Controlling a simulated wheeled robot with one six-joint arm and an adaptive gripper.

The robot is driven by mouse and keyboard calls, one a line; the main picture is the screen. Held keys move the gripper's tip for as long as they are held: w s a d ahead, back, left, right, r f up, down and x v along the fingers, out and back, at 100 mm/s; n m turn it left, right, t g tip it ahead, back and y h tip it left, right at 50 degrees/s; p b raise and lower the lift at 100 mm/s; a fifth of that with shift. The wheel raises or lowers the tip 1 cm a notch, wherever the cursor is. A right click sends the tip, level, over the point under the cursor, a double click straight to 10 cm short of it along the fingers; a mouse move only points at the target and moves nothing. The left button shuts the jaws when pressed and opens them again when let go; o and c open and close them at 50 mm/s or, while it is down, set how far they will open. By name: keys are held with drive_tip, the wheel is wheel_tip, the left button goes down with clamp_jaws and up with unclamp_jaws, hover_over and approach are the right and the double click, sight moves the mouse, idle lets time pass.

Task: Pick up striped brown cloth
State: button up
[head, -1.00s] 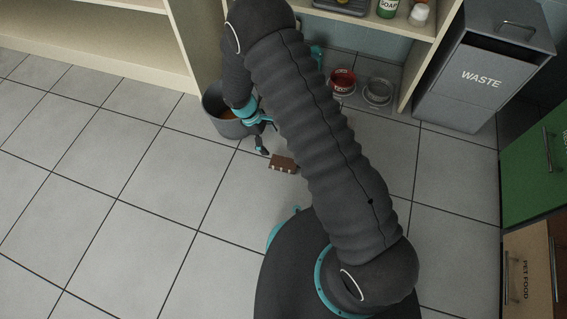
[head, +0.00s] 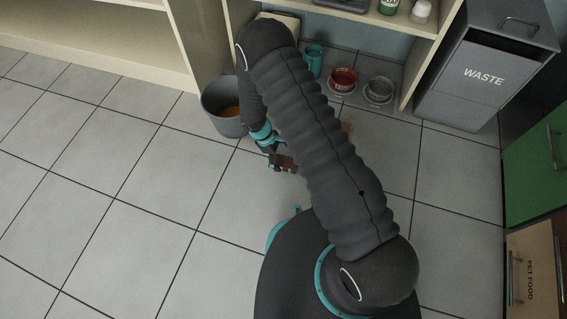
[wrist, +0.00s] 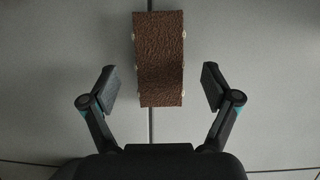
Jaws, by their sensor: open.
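The brown cloth (wrist: 160,50) lies on the floor tiles over a grout line in the wrist view. It looks like a small rough brown strip with pale spots along both long edges; stripes are hard to make out. In the head view the cloth (head: 287,161) is partly hidden by my gripper and arm. My gripper (wrist: 157,86) is open and empty. Its two fingers are spread on either side of the cloth's near part, with a gap on each side. In the head view my gripper (head: 276,164) is just at the cloth's left end.
A grey bucket (head: 214,98) with something orange-brown inside stands left of my arm. A red bowl (head: 343,79), a metal bowl (head: 379,90) and a teal cup (head: 314,58) are behind it. A grey waste bin (head: 470,90) stands right. Floor at left is clear.

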drive_tip(key=shift+x, duration=0.75)
drive_tip(key=shift+f+b, duration=0.25)
drive_tip(key=shift+b, duration=0.15)
drive_tip(key=c, duration=1.2)
